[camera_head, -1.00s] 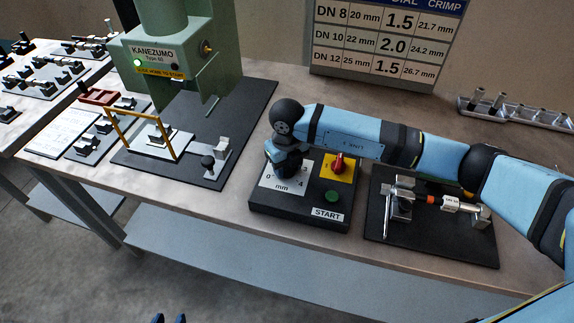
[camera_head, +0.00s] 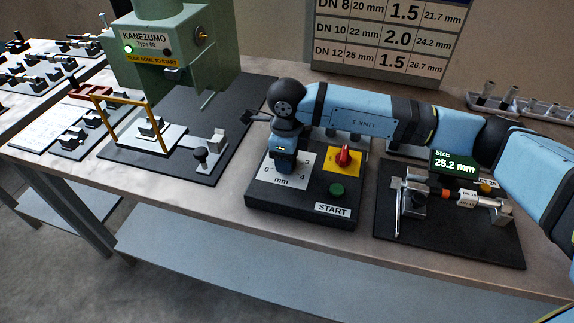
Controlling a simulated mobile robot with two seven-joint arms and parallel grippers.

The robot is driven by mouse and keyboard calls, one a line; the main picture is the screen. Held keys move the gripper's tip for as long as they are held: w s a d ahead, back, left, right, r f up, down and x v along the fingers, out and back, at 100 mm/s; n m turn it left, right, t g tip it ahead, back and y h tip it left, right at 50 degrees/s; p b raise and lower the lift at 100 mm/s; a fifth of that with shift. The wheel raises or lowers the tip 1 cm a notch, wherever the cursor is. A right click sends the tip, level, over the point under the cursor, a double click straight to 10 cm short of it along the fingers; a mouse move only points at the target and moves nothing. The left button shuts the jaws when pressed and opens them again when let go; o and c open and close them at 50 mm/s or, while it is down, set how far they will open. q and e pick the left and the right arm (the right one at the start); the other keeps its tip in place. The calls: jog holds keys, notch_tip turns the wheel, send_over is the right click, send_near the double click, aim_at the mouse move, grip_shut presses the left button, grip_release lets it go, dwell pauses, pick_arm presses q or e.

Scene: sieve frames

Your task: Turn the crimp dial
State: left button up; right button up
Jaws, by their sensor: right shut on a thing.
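The crimp dial is on the black control box (camera_head: 270,211), at its white scale plate (camera_head: 302,170) marked 0, 3, 4 and mm. The dial itself is hidden under my right wrist, so its setting cannot be read. My right gripper (camera_head: 284,172) points down over the middle of this plate and is shut on the dial; its fingertips are mostly covered by the wrist. My left gripper is out of view.
Right of the dial are a red knob (camera_head: 345,156) on a yellow plate and a green START button (camera_head: 337,189). The green press (camera_head: 165,45) stands left. A measuring fixture with a 25.2 mm display (camera_head: 455,164) is right. A crimp chart (camera_head: 388,48) hangs behind.

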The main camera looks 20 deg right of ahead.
jog(key=shift+n+b, duration=0.95)
jog(key=shift+n, duration=0.45)
jog(key=o, duration=0.9)
jog(key=shift+o, duration=0.2)
jog(key=shift+r, duration=0.3)
notch_tip(320, 180, up, 13)
jog(key=shift+r+b, duration=0.15)
jog(key=shift+b, duration=0.15)
